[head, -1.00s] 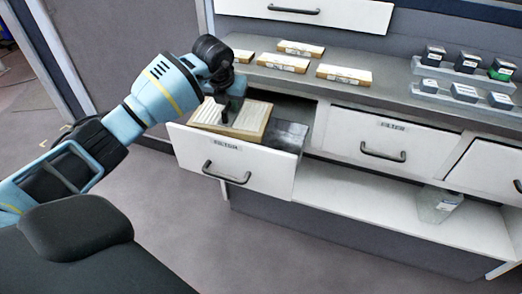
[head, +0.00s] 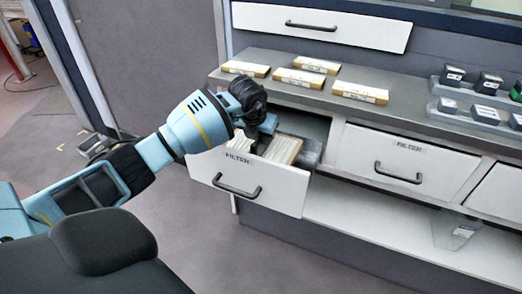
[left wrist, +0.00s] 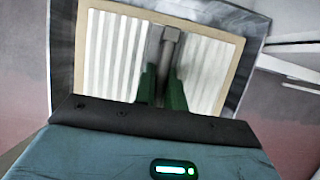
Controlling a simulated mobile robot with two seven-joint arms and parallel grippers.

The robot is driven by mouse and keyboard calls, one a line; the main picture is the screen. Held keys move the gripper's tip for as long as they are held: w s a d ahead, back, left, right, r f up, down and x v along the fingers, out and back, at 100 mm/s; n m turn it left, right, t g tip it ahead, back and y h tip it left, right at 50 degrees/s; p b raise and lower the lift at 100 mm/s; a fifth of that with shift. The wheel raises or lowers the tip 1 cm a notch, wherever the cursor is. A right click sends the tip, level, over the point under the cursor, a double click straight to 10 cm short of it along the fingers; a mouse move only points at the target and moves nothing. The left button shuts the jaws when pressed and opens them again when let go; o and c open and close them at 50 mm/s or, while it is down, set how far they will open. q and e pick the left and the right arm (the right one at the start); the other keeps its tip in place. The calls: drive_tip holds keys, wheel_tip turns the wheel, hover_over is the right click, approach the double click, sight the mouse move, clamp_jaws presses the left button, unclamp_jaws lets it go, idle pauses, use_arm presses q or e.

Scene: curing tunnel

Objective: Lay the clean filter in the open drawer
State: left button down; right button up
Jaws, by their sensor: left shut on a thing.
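The clean filter (head: 284,150), white pleats in a tan frame, lies flat within the walls of the open drawer (head: 250,184), labelled FILTER. Whether it rests on the drawer floor I cannot tell. My left gripper (head: 262,141) reaches down from above and is shut on the filter. In the left wrist view the filter (left wrist: 112,52) fills the middle, with the grey drawer walls (left wrist: 62,62) around it; the gripper fingers (left wrist: 165,85) cover part of its pleats. My right gripper is not in view.
Several flat tan-edged packs (head: 300,77) lie on the grey counter (head: 405,115) above the drawer. Racks with small dark-topped boxes (head: 480,98) stand at the right. A shut FILTER drawer (head: 400,165) is beside the open one. A clear container (head: 455,230) is on the lower shelf.

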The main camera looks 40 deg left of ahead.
sight(260, 146)
use_arm(q)
drive_tip(key=shift+f, duration=2.45)
drive_tip(key=shift+f, duration=0.1)
drive_tip(key=c, duration=1.5)
unclamp_jaws()
drive_tip(key=shift+o, duration=0.2)
drive_tip(key=shift+s+r, duration=0.15)
drive_tip(key=shift+r, duration=0.45)
drive_tip(key=p+v, duration=0.1)
drive_tip(key=v, duration=1)
drive_tip(key=shift+s+d, duration=0.1)
